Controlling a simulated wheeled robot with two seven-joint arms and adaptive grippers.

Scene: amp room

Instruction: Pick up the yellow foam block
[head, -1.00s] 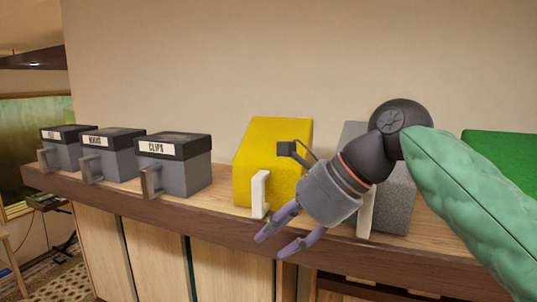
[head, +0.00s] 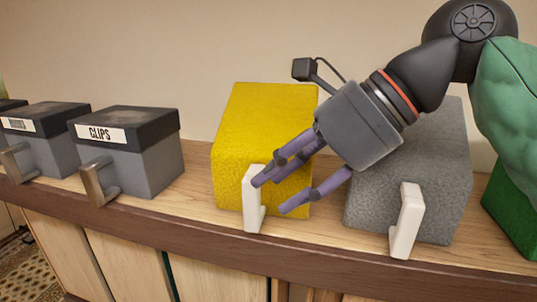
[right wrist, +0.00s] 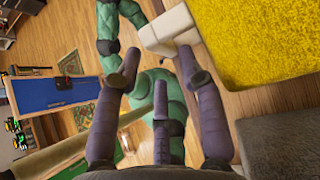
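The yellow foam block (head: 240,120) stands on the wooden shelf, with a white handle (head: 251,205) on its front. My right gripper (head: 268,195) is open in front of the block's lower right part, close to the handle. In the right wrist view, the fingers of my right gripper (right wrist: 160,85) are spread with nothing between them. The white handle (right wrist: 168,32) lies just beyond the fingertips, and the yellow block (right wrist: 255,35) fills the upper right. I cannot tell whether a finger touches the handle. My left gripper is not in view.
A grey foam block (head: 440,180) with a white handle (head: 406,222) stands right of the yellow one, under my right arm. A green block (head: 508,215) is further right. Grey lidded boxes, one marked CLIPS (head: 140,160), stand at left. The wooden shelf (head: 200,190) has a front edge.

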